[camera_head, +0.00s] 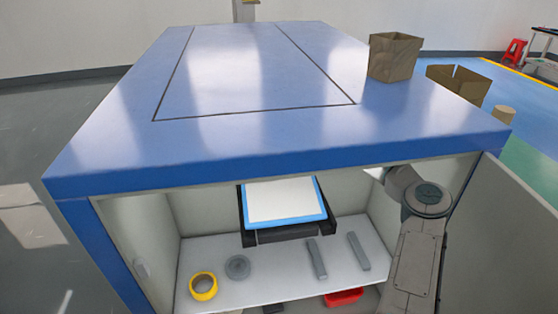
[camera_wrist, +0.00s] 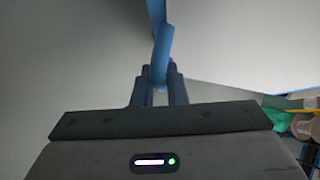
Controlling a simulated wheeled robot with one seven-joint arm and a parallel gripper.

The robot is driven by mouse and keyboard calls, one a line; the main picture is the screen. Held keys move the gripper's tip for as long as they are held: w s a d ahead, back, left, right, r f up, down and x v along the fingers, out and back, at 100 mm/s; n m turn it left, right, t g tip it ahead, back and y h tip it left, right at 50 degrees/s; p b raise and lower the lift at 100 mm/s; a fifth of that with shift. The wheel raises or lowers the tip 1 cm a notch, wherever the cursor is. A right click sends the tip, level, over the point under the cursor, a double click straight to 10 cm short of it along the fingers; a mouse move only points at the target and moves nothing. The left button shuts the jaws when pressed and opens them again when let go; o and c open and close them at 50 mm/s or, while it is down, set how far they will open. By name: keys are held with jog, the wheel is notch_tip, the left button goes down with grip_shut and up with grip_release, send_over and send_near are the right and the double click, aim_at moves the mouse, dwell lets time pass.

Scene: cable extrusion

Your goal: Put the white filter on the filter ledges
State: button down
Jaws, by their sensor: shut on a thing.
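The white filter (camera_head: 286,200) is a flat white panel with a blue rim. In the head view it shows inside the open blue cabinet, over the black filter ledges (camera_head: 285,234). I cannot tell whether it rests on them or hovers just above. Its far part is hidden by the cabinet's top edge. In the wrist view my gripper (camera_wrist: 157,92) is shut on a blue strip of the filter's rim (camera_wrist: 161,50). In the head view my gripper is hidden behind the cabinet's top edge; my arm enters from the right.
A shelf below holds a yellow tape roll (camera_head: 203,286), a grey disc (camera_head: 237,267) and two grey bars (camera_head: 317,258). A cardboard box (camera_head: 394,57) stands on top.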

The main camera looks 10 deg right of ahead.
aim_at(279, 181)
jog(key=shift+f, duration=2.55)
jog(key=shift+f+b, duration=0.65)
jog(key=shift+b, duration=0.3)
jog(key=shift+f, duration=0.3)
jog(key=shift+s+f+b, duration=0.15)
jog(key=shift+f+b, duration=0.1)
jog(key=shift+b, duration=0.15)
jog(key=c, duration=1.4)
grip_release()
jog(key=shift+f, duration=0.1)
